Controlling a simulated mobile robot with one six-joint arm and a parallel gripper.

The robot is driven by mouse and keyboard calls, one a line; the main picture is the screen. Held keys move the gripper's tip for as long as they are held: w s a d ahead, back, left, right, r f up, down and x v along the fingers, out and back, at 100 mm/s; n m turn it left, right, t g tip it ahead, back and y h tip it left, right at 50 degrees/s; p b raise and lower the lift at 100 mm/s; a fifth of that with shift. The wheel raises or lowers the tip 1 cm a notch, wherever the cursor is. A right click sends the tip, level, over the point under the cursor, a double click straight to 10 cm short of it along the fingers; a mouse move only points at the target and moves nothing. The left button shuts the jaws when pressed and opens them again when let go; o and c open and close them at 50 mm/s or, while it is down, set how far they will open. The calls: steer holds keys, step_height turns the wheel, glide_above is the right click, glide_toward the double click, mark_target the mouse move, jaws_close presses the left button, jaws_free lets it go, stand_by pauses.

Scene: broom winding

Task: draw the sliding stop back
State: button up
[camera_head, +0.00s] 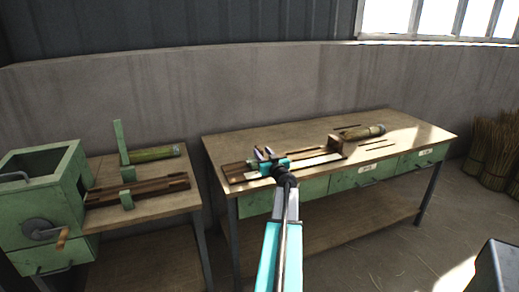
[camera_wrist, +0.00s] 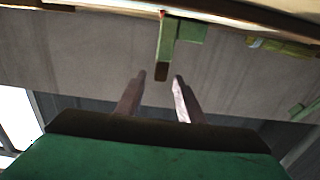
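My gripper (camera_head: 264,152) is over the left part of the wooden slide fixture (camera_head: 236,172) on the right bench. Its two fingers are apart and empty, as the wrist view (camera_wrist: 158,80) also shows. In the wrist view, which is upside down, a green bracket (camera_wrist: 187,32) with a brown-tipped upright lies just beyond the fingertips. It looks like the sliding stop, but I cannot be sure. The fingers appear not to touch it. In the head view my wrist and arm partly cover this spot. A wooden block (camera_head: 336,144) stands at the fixture's right end.
A tied bundle (camera_head: 362,132) lies on the right bench (camera_head: 410,128), behind the fixture. The left bench carries a green crank box (camera_head: 40,190), a green post (camera_head: 120,142) and another wooden rail (camera_head: 150,188). A concrete wall (camera_head: 190,105) stands behind. Straw bundles (camera_head: 492,150) stand at the right.

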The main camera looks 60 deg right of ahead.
mark_target(259, 147)
steer(key=shift+x, duration=2.55)
steer(key=shift+c, duration=0.4)
jaws_close()
